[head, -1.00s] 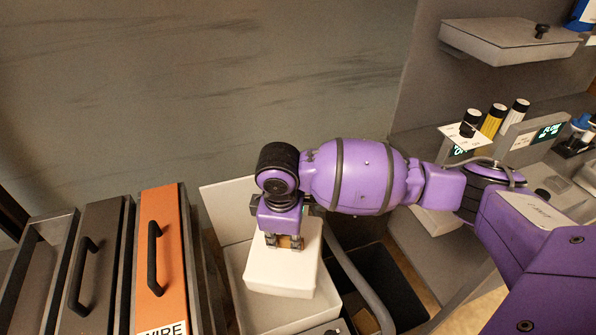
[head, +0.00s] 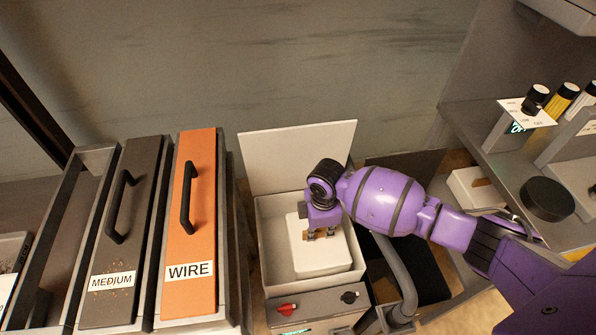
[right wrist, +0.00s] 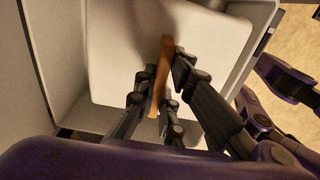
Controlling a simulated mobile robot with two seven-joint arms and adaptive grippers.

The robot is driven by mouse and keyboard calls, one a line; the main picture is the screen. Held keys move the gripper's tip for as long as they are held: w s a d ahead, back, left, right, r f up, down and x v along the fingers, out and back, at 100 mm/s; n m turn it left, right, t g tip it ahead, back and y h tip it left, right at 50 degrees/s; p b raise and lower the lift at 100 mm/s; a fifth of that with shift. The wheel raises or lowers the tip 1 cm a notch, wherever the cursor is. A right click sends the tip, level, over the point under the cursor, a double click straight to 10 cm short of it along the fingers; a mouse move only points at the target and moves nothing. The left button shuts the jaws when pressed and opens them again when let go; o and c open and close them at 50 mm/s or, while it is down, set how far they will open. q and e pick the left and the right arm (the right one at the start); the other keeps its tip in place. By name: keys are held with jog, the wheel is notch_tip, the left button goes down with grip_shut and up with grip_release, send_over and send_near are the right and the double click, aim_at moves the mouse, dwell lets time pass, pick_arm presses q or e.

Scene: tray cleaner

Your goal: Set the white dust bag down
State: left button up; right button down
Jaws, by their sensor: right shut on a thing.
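The white dust bag (head: 318,258) is a pale, rounded block with a brown tab, which shows in the right wrist view (right wrist: 166,70). My right gripper (head: 322,234) is above the bag, shut on its brown tab. The bag is inside the outline of an open white bin (head: 263,225), whose lid (head: 297,157) stands raised behind it. In the right wrist view the bin walls surround much of the bag (right wrist: 130,50). I cannot tell whether the bag touches the bin floor. My left gripper is not in view.
The bin's front has a red knob (head: 287,309) and a black knob (head: 349,297). Left are the orange WIRE tray (head: 205,240) and dark MEDIUM tray (head: 135,220), both with black handles. A grey hose (head: 398,275) and dark open container (head: 430,265) are right. A shelf holds a black disc (head: 547,198).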

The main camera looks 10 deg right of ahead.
aim_at(318, 237)
jog(key=shift+f, duration=0.8)
notch_tip(318, 237, down, 4)
jog(key=shift+f+b, duration=0.2)
jog(key=shift+b, duration=0.2)
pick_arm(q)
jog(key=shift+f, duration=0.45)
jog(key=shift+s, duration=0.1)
pick_arm(e)
jog(key=c, duration=2)
grip_release()
jog(key=shift+f, duration=0.1)
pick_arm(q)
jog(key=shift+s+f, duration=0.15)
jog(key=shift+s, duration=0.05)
pick_arm(e)
jog(key=shift+o, duration=0.8)
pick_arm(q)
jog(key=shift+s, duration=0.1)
